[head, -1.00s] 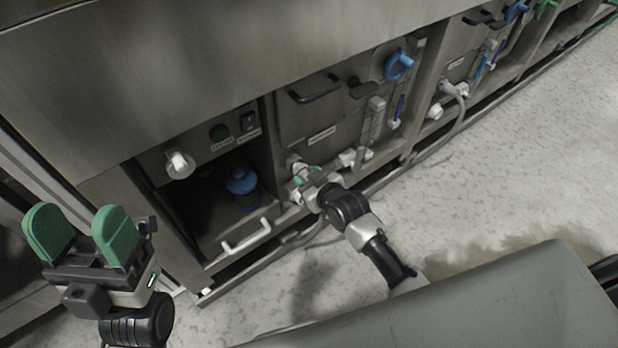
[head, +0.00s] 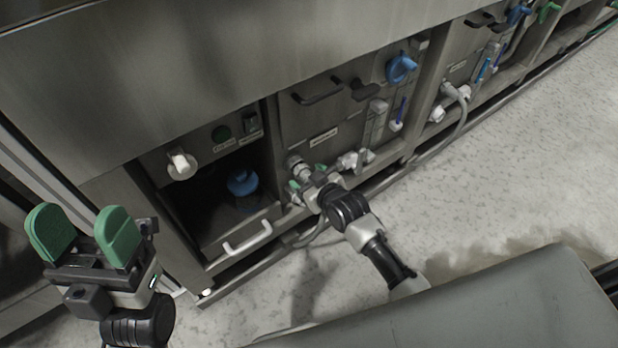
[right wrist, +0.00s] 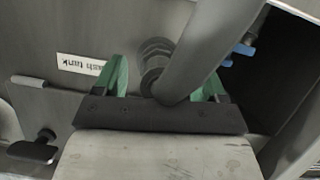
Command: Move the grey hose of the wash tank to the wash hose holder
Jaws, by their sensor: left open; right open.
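The grey hose (right wrist: 205,45) of the wash tank runs between the two fingers of my right gripper (right wrist: 166,68) in the right wrist view. It meets a round fitting (right wrist: 155,55) on the panel with the upside-down "wash tank" label (right wrist: 80,64). The green fingers stand apart on either side of the hose. In the head view my right gripper (head: 307,180) is low at the panel, beside a pale fitting (head: 298,166), and its arm hides part of the hose. My left gripper (head: 82,235) is open and empty at the lower left. I cannot pick out the wash hose holder for certain.
A blue-capped container (head: 243,182) sits in the open bay left of the panel, behind a white handle (head: 247,238). A white valve (head: 355,160) and a flow gauge (head: 376,120) are right of my right gripper. Another grey hose (head: 462,118) hangs further right. The speckled floor is clear.

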